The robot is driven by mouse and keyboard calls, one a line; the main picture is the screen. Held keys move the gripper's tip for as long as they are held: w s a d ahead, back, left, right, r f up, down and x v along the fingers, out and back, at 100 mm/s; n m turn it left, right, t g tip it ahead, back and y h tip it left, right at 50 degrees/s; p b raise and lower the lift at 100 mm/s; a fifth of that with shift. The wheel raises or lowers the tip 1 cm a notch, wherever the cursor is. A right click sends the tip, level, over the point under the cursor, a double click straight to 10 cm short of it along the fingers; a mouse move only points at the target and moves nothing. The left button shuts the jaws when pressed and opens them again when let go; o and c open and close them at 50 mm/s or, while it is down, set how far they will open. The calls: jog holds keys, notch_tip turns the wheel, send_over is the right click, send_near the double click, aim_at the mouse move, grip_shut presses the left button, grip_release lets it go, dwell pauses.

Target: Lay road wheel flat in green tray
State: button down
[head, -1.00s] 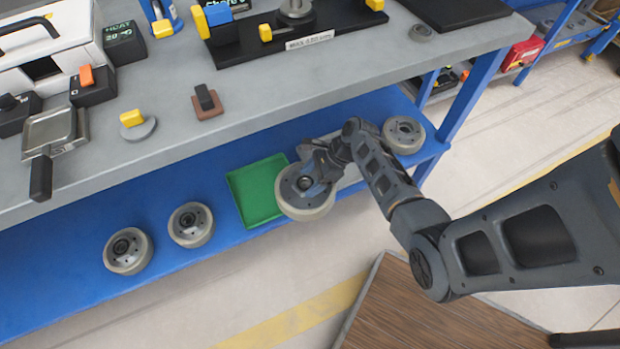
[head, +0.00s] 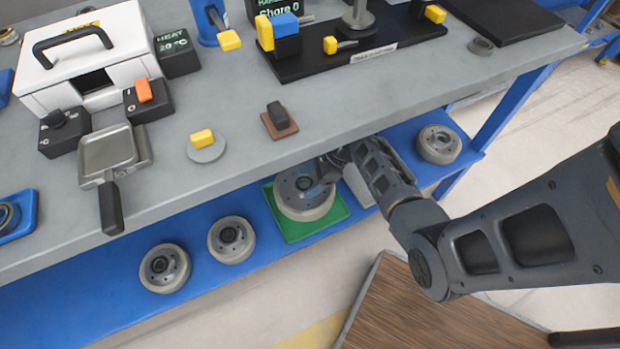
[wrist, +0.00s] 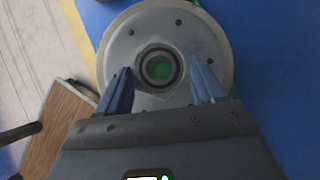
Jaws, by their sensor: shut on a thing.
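The road wheel (head: 303,205) is a grey disc with a paler rim and a hub in its middle. It is over the green tray (head: 291,232) on the blue lower shelf, with tray edges showing around it. I cannot tell whether it touches the tray floor. My gripper (head: 330,170) is at the wheel's hub, partly hidden by my arm. In the wrist view my gripper (wrist: 160,88) has its two blue-grey fingers on either side of the hub of the wheel (wrist: 205,40), and green shows through the hub hole.
Two similar wheels (head: 165,268) (head: 231,240) lie left of the tray on the blue shelf (head: 110,290). Another wheel (head: 438,144) lies at the shelf's right end. The grey bench top (head: 230,110) overhangs the shelf. A pale block (head: 357,188) is right of the tray.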

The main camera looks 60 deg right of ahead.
aim_at(309, 184)
jog(key=shift+w+d+r+p, duration=0.15)
jog(key=shift+w+r+p, duration=0.05)
jog(key=shift+r+p, duration=0.15)
jog(key=shift+f, duration=0.15)
jog(key=shift+f+b, duration=1.4)
jog(key=shift+f, duration=0.6)
jog(key=shift+f, duration=0.4)
